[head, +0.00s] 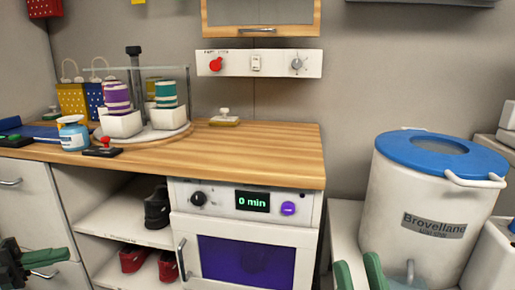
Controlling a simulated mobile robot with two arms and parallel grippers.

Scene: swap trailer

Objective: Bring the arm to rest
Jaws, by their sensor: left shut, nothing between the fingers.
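My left gripper (46,262) shows at the lower left edge, in front of the white drawers. Its green fingers are together with nothing seen between them. My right gripper (358,274) shows at the bottom edge, right of the oven and in front of the white barrel. Its two green fingertips stand apart with nothing seen between them. Most of both arms is out of view.
A wooden countertop (260,150) holds jars and coloured boxes at its left. Below it are an oven (245,203) reading "0 min" and an open shelf (115,215) with shoes. A white barrel (405,185) with a blue lid stands at the right.

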